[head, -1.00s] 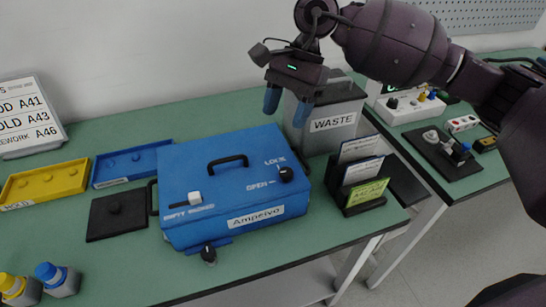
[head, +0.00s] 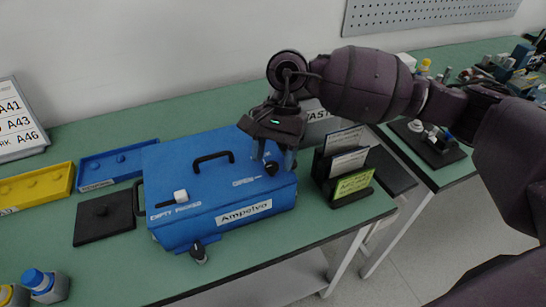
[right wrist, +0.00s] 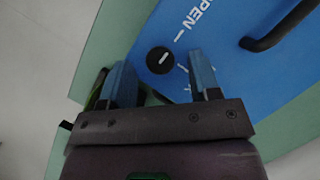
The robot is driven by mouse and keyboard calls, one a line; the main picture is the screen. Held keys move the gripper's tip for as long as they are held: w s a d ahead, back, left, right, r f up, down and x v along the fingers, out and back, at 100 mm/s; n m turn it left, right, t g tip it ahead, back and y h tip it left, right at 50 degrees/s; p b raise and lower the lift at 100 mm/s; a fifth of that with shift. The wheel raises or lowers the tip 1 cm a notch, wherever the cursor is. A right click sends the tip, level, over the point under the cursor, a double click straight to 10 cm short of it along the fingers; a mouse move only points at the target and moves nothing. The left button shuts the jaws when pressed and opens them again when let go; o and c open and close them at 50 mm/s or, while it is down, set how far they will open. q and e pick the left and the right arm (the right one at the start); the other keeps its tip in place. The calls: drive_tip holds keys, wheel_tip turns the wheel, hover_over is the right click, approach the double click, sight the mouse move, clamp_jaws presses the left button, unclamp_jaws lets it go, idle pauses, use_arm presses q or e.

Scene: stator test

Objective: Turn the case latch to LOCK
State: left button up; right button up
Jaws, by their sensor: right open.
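The blue case (head: 220,182), labelled Ampelvo, sits on the green bench with its carry handle on top. Its latch is a round black knob (head: 271,168) near the lid's right end; it also shows in the right wrist view (right wrist: 160,60). The knob's light mark points toward the tick beside the OPEN lettering. The LOCK lettering is hidden behind my gripper in the head view. My right gripper (head: 274,158) is open, pointing down over the knob, with one finger on either side of it in the right wrist view. Contact cannot be told. My left gripper is not in view.
A card holder (head: 350,196) stands right of the case. The grey WASTE bin (head: 318,127) is behind my gripper. A black plate (head: 105,216), a blue tray (head: 118,163) and a yellow tray (head: 38,187) lie to the left. The bench front is mostly clear.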

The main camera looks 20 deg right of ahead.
drive_tip(key=shift+s+a+f, duration=0.15)
drive_tip(key=shift+f, duration=0.25)
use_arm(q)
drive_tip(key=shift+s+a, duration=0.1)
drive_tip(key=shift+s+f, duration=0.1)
use_arm(e)
drive_tip(key=c, duration=0.9)
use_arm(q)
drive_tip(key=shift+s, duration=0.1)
use_arm(e)
drive_tip(key=shift+c, duration=0.2)
